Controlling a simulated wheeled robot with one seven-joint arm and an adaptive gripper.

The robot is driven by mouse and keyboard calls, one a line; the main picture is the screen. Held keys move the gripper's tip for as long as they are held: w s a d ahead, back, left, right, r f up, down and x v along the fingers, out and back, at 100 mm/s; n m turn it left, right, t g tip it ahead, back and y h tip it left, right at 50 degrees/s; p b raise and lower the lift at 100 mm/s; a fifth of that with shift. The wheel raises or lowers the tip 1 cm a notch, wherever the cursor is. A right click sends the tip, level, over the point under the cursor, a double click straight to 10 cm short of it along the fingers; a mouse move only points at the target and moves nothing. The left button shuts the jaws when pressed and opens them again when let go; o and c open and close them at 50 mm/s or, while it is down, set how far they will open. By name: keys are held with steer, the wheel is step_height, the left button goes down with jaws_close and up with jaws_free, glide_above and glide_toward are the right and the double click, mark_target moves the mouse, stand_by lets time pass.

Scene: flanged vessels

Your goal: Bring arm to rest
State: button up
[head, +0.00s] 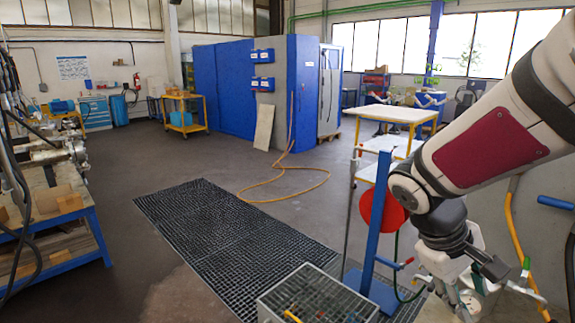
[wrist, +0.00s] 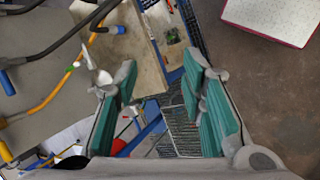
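My arm reaches in from the upper right of the head view, bent, with a grey and white link that has a dark red panel. My gripper (head: 462,290) hangs low at the right of the head view, pointing down. In the wrist view my gripper (wrist: 161,72) shows two teal-padded fingers set wide apart. Nothing is held between them. Its fingertips are hard to make out in the head view.
A blue stand (head: 377,215) with a red disc (head: 388,211) and a grating-topped box (head: 318,292) are beside my gripper. A yellow-framed table (head: 400,114) stands behind. Black floor grating (head: 220,235) and open floor lie left. A workbench (head: 62,215) is at far left.

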steer(key=s+a+r+m+t+y, duration=0.1)
steer(key=s+a+r+t+y, duration=0.2)
steer(key=a, duration=0.4)
steer(key=s+a+r+m+t+y, duration=0.1)
steer(key=s+a+r+t+y, duration=0.2)
steer(key=s+a+r, duration=0.1)
steer(key=a+r, duration=0.1)
steer(key=a, duration=0.1)
steer(key=shift+a+r+m, duration=0.2)
steer(key=shift+a+m, duration=0.15)
steer(key=shift+m, duration=0.05)
steer(key=shift+s, duration=0.1)
